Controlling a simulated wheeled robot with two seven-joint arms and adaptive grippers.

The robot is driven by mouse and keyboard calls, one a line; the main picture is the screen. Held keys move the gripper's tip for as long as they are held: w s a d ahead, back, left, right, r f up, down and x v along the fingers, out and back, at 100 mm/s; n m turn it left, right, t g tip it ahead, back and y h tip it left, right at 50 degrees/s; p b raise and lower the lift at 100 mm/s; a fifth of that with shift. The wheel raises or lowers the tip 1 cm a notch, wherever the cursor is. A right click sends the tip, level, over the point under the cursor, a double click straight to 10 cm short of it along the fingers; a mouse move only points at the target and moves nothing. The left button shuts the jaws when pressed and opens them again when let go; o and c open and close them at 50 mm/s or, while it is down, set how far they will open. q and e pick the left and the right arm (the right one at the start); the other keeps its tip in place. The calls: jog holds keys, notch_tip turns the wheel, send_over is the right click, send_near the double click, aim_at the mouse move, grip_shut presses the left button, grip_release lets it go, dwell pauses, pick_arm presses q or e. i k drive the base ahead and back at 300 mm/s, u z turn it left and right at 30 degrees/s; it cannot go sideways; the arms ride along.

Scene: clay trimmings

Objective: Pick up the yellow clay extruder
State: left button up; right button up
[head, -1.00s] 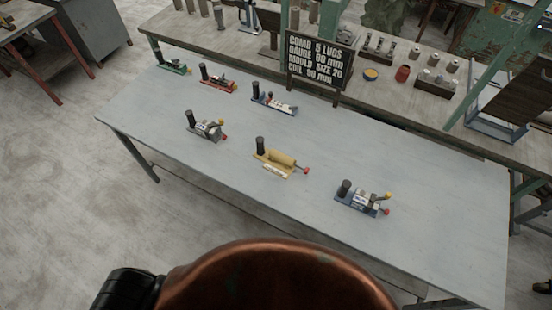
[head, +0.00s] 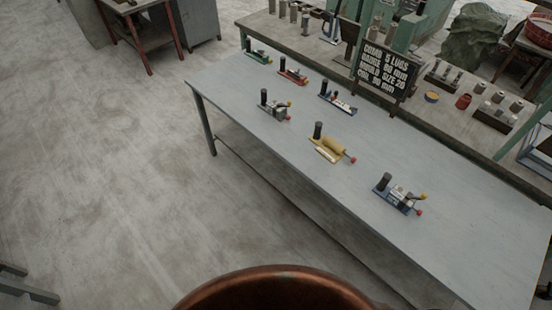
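The yellow clay extruder (head: 328,149) sits near the middle of the grey table (head: 400,160). It has a yellow barrel, a black upright cylinder at its left end and a red knob at its right end. A pale label lies on its front side. Nothing touches it. Neither of my grippers shows in the head view, so I cannot see their state.
Several similar devices share the table: green (head: 258,56), red (head: 293,75), blue (head: 338,103), grey (head: 274,108) and dark blue (head: 399,199).

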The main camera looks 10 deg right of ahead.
aim_at(329, 147)
jog(key=z, duration=0.1)
jog(key=k, duration=0.25)
jog(key=u, duration=0.75)
jog(key=i, duration=1.2)
jog(key=z, duration=0.45)
